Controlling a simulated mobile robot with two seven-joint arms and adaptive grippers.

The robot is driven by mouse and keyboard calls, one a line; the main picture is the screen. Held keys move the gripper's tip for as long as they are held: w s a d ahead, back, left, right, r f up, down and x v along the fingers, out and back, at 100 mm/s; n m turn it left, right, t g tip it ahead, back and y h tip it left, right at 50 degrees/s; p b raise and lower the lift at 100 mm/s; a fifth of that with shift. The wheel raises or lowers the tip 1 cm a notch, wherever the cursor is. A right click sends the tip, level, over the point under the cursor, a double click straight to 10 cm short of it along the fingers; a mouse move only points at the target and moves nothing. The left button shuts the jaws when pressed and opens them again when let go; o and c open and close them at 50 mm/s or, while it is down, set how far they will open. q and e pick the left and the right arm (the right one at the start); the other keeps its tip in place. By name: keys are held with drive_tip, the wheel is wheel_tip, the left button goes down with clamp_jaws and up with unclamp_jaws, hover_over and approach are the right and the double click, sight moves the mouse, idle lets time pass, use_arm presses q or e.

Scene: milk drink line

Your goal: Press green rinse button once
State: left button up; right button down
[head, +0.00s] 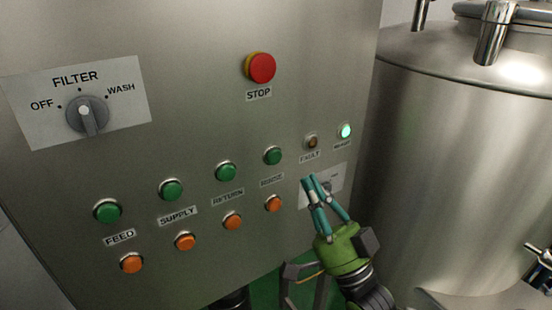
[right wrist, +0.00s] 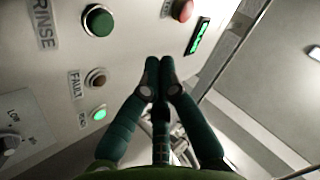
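The green rinse button (head: 273,155) is on the steel control panel (head: 200,50), above its RINSE label, at the right end of a row of green buttons. It also shows at the top left of the right wrist view (right wrist: 98,20). My right gripper (head: 311,180) is shut and empty, its fingertips together below and right of the rinse button in the head view, just under the FAULT label. In the right wrist view its fingertips (right wrist: 162,66) are clear of the button. I cannot tell how far they are from the panel. My left gripper is out of view.
A dark fault lamp (head: 311,141) and a lit green lamp (head: 345,131) are right of the rinse button. Orange buttons (head: 273,203) sit below. A red STOP button (head: 261,68) and filter knob (head: 87,114) are on the panel. A steel tank (head: 460,170) stands right.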

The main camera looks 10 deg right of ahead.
sight(274, 157)
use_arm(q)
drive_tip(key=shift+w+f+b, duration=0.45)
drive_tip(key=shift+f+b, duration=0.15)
use_arm(e)
drive_tip(key=w+a, duration=0.2)
drive_tip(key=w, duration=0.4)
drive_tip(key=shift+a, duration=0.15)
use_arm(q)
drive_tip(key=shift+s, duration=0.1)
use_arm(e)
drive_tip(key=shift+w, duration=0.1)
idle(0.5)
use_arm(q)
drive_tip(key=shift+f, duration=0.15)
use_arm(e)
drive_tip(key=shift+w+a, duration=0.15)
drive_tip(key=shift+w, duration=0.2)
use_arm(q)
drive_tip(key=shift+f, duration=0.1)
use_arm(e)
drive_tip(key=shift+w+a, duration=0.1)
drive_tip(key=shift+w, duration=0.3)
idle(0.4)
drive_tip(key=shift+s, duration=0.2)
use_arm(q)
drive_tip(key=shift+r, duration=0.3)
use_arm(e)
drive_tip(key=shift+s+d, duration=0.3)
drive_tip(key=shift+s, duration=0.35)
